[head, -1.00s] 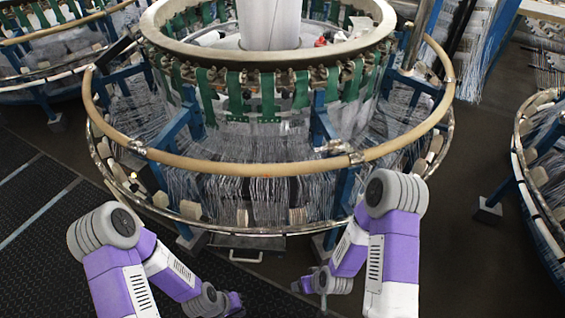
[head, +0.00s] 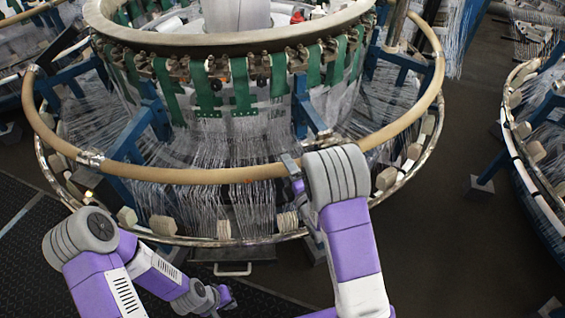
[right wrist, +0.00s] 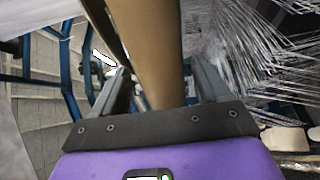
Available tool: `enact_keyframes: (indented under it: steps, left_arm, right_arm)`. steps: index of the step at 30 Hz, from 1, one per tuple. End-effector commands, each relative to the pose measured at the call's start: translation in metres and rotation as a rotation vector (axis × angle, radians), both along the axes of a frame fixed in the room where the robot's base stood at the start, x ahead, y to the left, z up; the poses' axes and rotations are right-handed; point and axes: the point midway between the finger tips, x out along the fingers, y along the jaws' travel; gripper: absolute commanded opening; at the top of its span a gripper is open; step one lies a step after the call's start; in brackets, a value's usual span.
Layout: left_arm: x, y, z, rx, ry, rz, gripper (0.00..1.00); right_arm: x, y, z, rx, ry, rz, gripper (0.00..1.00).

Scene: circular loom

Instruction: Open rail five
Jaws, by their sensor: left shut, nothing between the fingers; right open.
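The tan rail ring (head: 200,175) runs around the front of the circular loom (head: 240,120). A metal joint (head: 90,158) shows on its left part. Which section is rail five, I cannot tell. My right gripper (head: 293,170) is at the front of the rail, right of centre, and my arm hides the rail just right of it. In the right wrist view, the rail (right wrist: 152,45) passes between the open fingers of my right gripper (right wrist: 162,85), apparently not gripped. My left gripper (head: 225,299) is shut and empty, low in front of the loom.
Blue brackets (head: 135,132) support the ring. White threads (head: 225,200) hang below it, above a lower metal ring carrying pale blocks (head: 162,225). A second loom (head: 535,150) stands at the right.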

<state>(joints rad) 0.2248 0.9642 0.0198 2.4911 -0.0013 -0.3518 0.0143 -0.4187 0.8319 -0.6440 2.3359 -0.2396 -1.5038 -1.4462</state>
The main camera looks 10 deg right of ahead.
Motion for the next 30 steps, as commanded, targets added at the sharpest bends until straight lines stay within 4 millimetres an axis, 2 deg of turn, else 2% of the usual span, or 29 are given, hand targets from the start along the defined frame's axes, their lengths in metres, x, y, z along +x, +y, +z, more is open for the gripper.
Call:
enact_keyframes:
  steps: [3,7,18,30]
  left_arm:
    - [0.000,0.000,-0.001,0.000,0.000,0.000,0.00]
    - [0.000,0.000,-0.002,0.000,0.000,0.000,0.00]
    - [0.000,0.000,-0.002,0.000,-0.001,0.000,0.00]
    - [0.000,0.000,-0.002,0.000,0.000,0.000,0.00]
  right_arm:
    - [0.017,0.004,-0.001,0.001,0.000,0.001,0.76]
    - [0.029,0.006,-0.002,0.001,0.001,0.001,0.76]
    - [0.034,0.007,-0.002,0.002,0.004,0.000,0.74]
    - [0.034,0.007,-0.002,0.002,0.004,-0.001,0.13]
